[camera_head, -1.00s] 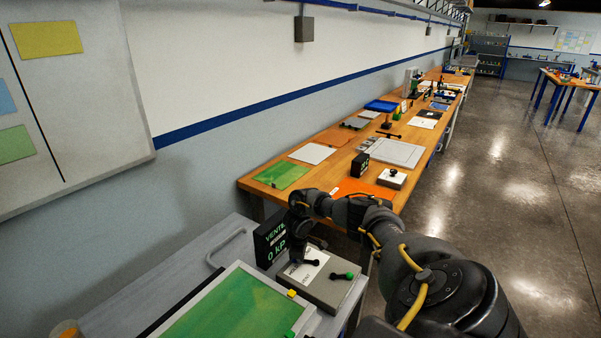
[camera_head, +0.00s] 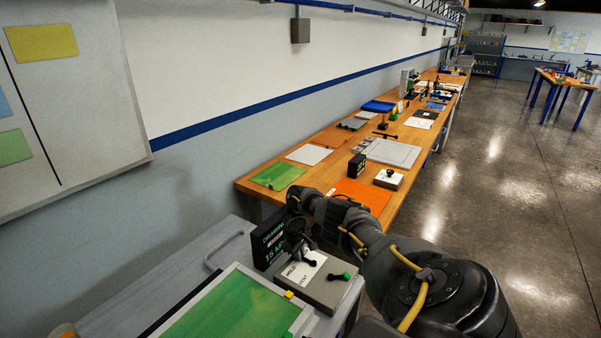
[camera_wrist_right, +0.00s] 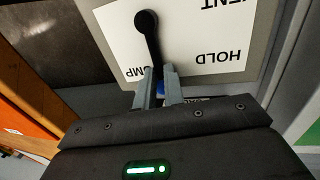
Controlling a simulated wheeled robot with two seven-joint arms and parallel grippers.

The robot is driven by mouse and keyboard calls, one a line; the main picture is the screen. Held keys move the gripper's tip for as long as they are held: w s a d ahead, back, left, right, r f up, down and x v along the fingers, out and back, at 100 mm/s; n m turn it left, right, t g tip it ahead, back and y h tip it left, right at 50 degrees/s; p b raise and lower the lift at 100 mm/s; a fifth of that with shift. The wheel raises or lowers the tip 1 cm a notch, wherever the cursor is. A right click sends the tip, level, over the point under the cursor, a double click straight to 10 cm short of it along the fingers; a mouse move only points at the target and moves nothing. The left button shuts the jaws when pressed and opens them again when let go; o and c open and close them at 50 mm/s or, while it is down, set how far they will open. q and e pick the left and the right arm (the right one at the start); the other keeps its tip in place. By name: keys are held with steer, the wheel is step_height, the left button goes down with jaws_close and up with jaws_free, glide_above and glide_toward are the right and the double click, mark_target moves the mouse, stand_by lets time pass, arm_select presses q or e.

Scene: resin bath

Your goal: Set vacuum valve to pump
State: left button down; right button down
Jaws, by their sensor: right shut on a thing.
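The vacuum valve is a grey box (camera_head: 325,290) with a white label plate (camera_head: 302,268) at the lower middle of the head view. Its black lever (camera_wrist_right: 149,38) turns on a pivot in the right wrist view. HOLD and part of VENT and PUMP can be read on the plate. The lever points toward my right gripper (camera_wrist_right: 159,78), which is shut on its end beside the partly covered PUMP label. In the head view my right gripper (camera_head: 298,247) is over the far left part of the valve box. My left gripper is not in view.
A dark display (camera_head: 268,243) beside the valve box reads 15 kPa. A second black lever with a green end (camera_head: 340,276) is on the box's right. A green panel (camera_head: 225,310) lies in front. The long wooden bench (camera_head: 345,160) beyond carries several items.

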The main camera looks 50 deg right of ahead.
steer(key=shift+w+a+r, duration=0.15)
steer(key=shift+w+r, duration=0.1)
steer(key=shift+w, duration=0.25)
steer(key=c, duration=1.6)
jaws_free()
steer(key=shift+c, duration=0.2)
steer(key=shift+o, duration=0.8)
steer(key=shift+w+f, duration=0.1)
steer(key=shift+w, duration=0.05)
steer(key=shift+f, duration=0.1)
steer(key=shift+s, duration=0.2)
steer(key=shift+s+r, duration=0.1)
steer(key=shift+r, duration=0.2)
step_height(320, 180, up, 10)
steer(key=a+p, duration=0.2)
steer(key=p, duration=0.1)
